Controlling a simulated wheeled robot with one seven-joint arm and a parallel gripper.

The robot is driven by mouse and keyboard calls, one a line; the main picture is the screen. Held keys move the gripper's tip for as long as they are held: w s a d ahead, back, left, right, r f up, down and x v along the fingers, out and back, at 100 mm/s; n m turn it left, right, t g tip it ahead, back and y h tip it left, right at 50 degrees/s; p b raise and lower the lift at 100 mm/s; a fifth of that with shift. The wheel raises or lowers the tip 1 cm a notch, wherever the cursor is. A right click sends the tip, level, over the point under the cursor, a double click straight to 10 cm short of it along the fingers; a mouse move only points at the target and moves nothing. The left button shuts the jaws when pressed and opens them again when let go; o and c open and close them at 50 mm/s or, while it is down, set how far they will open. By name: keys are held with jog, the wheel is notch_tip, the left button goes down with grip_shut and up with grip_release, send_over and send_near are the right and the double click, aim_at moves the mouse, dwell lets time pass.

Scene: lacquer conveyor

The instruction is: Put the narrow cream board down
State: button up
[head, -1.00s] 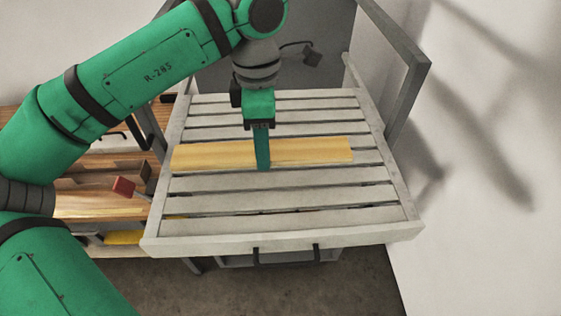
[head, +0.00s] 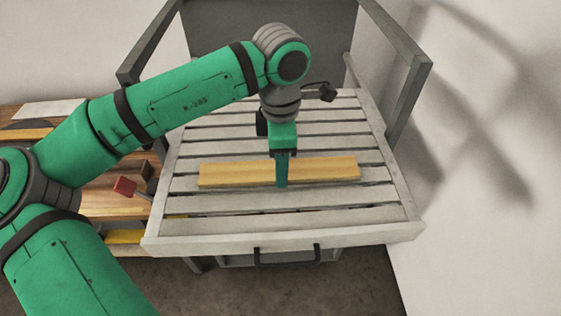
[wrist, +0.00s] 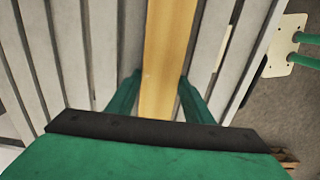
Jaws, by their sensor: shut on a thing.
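My gripper (head: 282,184) is shut on a narrow golden-cream board (head: 235,174), near the board's middle. The board lies left to right over the slatted grey rack (head: 395,180), roughly along its slats. In the wrist view the board (wrist: 167,50) runs straight up between the green fingers (wrist: 159,100), one on each side. The board is low over the slats; I cannot tell whether its underside touches them.
A wooden bench (head: 110,205) with a red-ended tool (head: 125,186) stands left of the rack. Dark grey frame posts (head: 408,90) rise at the rack's back corners, with a white wall (head: 480,160) to the right. The front slats are bare.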

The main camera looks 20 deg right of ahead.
jog(key=shift+f, duration=0.1)
jog(key=o, duration=1)
jog(key=shift+o, duration=1)
jog(key=shift+d, duration=0.15)
jog(key=shift+s, duration=0.1)
notch_tip(320, 180, up, 12)
